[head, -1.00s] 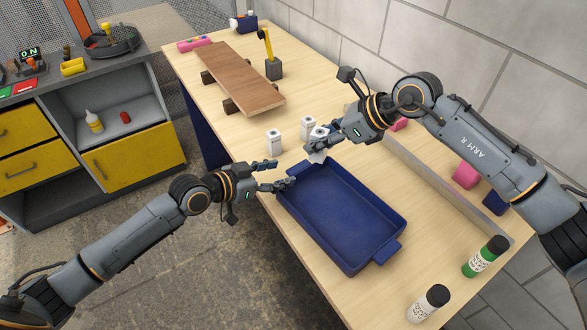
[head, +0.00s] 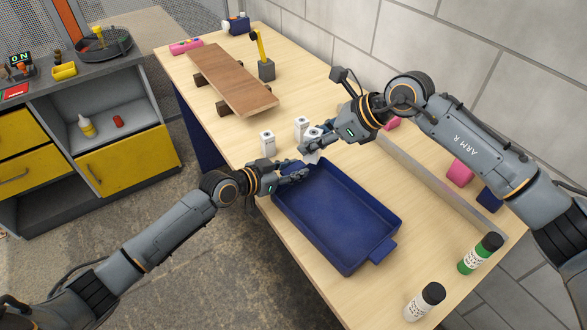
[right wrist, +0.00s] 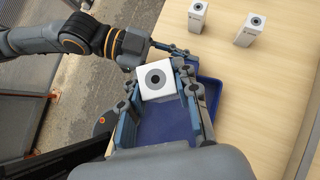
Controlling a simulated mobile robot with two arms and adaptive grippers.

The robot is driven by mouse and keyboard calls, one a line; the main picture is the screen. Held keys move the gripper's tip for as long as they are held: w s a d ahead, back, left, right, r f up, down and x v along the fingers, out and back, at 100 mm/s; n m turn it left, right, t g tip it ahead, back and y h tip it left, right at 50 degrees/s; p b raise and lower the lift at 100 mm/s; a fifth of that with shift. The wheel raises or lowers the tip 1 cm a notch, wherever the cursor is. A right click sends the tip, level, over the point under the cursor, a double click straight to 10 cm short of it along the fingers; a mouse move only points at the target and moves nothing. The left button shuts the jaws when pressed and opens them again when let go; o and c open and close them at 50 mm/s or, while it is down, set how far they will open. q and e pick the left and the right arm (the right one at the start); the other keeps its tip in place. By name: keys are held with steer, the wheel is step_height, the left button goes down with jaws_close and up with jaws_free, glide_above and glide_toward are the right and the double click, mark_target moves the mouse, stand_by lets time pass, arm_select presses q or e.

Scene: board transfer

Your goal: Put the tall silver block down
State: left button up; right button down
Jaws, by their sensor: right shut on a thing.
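My right gripper (head: 310,146) is shut on a pale block (head: 313,157), which looks like the tall silver block. It holds the block near the far left end of the blue tray (head: 340,215). In the right wrist view the block (right wrist: 156,81) sits between the fingers, its round dark mark facing the camera. My left gripper (head: 300,170) is close beside the held block, its fingers apart. In the right wrist view its fingers reach to the block's far side; whether they touch it is unclear.
Two similar pale blocks stand near the held one, one left (head: 267,144) and one behind (head: 301,127). A brown board (head: 233,79) rests on supports at the back. A metal strip (head: 440,187) runs right of the tray.

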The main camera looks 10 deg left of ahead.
arm_select(q)
jaws_close()
arm_select(e)
steer(key=shift+f+m+t, duration=0.4)
steer(key=shift+f+m, duration=0.2)
steer(key=shift+f, duration=0.8)
glide_above(310, 194)
step_height(310, 194, down, 10)
steer(key=shift+w+r, duration=0.1)
steer(key=c, duration=1)
jaws_free()
steer(key=shift+f, duration=0.2)
